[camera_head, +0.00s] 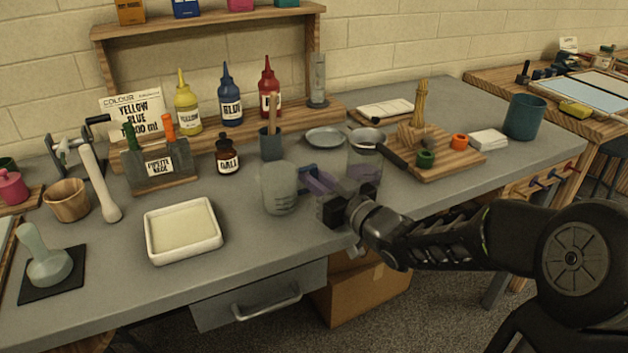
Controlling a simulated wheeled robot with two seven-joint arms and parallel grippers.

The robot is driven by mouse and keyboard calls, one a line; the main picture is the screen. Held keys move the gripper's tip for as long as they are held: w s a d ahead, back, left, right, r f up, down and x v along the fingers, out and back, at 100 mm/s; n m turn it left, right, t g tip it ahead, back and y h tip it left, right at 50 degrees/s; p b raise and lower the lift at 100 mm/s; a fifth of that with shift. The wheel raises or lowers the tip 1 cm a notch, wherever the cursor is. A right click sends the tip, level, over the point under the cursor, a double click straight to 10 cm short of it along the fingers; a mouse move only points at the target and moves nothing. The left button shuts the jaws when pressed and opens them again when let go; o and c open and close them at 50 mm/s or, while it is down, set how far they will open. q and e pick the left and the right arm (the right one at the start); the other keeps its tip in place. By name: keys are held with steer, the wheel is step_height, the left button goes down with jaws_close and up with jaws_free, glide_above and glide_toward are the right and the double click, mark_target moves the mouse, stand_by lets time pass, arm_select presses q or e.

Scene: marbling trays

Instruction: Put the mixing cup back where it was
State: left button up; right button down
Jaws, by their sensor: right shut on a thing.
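The mixing cup (278,190) is a clear, greyish beaker with faint markings. It stands upright near the front middle of the grey table, left of my right gripper. My left gripper is out of view.
Behind the cup are a dark pot with a stick (271,145) and a brown GALL bottle (227,155). A white tray (182,250) is left. Behind my gripper are a shallow dish (325,137) and a pan (366,137). A wooden board (455,165) is right.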

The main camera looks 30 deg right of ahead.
steer(key=shift+f, duration=0.15)
steer(key=c, duration=1.8)
jaws_free()
steer(key=shift+c, duration=0.2)
steer(key=o, duration=0.5)
steer(key=shift+c, duration=0.2)
